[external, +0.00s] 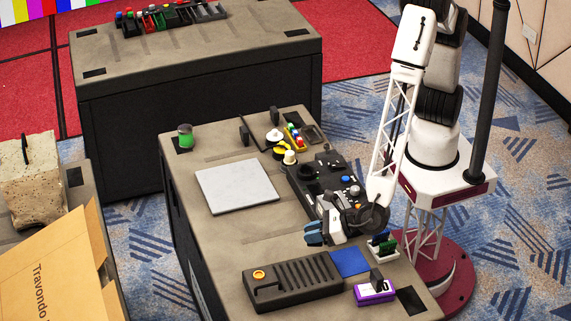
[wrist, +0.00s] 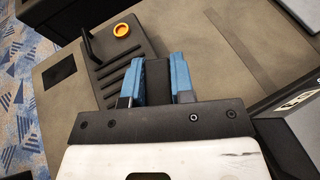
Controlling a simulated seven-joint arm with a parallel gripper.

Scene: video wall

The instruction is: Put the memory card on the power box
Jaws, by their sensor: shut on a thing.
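My gripper (external: 314,233) has blue fingers and hangs above the near table, over the far side of a ribbed black box. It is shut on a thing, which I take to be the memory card. The ribbed black box (external: 300,278), with an orange round button, looks like the power box. It lies flat below the fingers and shows in the wrist view (wrist: 108,68), partly hidden by my gripper. Its top looks bare.
A blue flat square (external: 350,262) lies right of the ribbed box. A purple box (external: 376,293) and a small rack of coloured pieces (external: 382,245) stand near the right edge. A dark control panel (external: 318,178) lies behind my gripper. A pale flat board (external: 237,187) lies left.

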